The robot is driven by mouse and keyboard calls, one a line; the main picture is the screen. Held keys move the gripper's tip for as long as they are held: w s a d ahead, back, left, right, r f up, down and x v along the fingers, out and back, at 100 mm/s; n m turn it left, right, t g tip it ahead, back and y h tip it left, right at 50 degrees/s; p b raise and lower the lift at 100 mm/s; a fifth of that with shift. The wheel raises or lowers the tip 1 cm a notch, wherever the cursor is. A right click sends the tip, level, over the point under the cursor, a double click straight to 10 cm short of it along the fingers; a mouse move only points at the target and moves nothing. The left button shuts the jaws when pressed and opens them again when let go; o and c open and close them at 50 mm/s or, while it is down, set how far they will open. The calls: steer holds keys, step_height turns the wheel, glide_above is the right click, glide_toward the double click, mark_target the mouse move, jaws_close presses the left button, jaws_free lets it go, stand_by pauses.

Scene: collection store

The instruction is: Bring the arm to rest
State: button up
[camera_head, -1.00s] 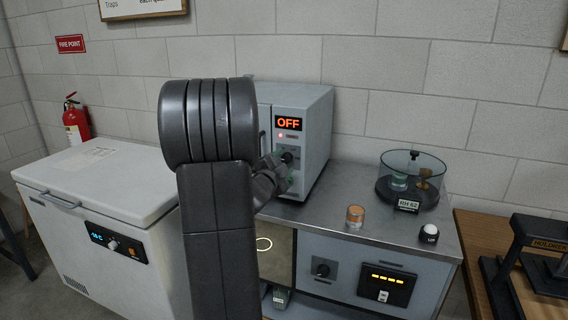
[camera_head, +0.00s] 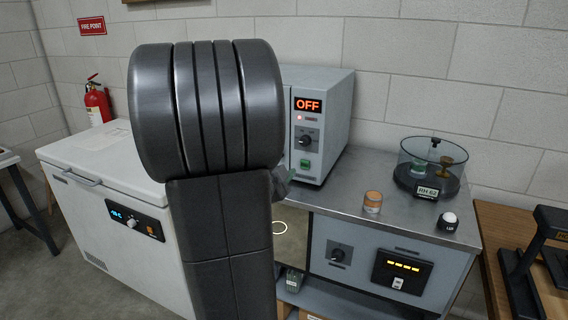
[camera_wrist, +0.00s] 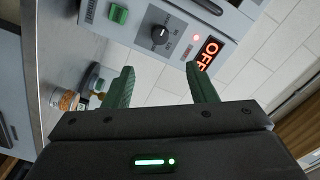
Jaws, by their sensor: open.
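My gripper (camera_wrist: 160,88) shows in the wrist view with its two green fingers apart and nothing between them. Beyond the fingers is the front of a grey box unit (camera_head: 325,85) with a lit OFF display, a black knob and a green button; the gripper is apart from it. In the head view my dark arm stands upright in the middle and hides most of the gripper; only a bit of it shows at the arm's right edge, just in front of the bench.
The steel bench (camera_head: 330,196) carries a small orange-topped jar (camera_head: 373,202), a round glass vessel (camera_head: 430,170) and a black-and-white button (camera_head: 448,222). A white chest freezer (camera_head: 95,160) stands left. A wooden table (camera_head: 500,235) with a black stand is at right.

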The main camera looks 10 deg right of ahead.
mark_target(304, 142)
steer(key=p+x, duration=0.1)
steer(key=x, duration=1.3)
steer(key=shift+s, duration=0.1)
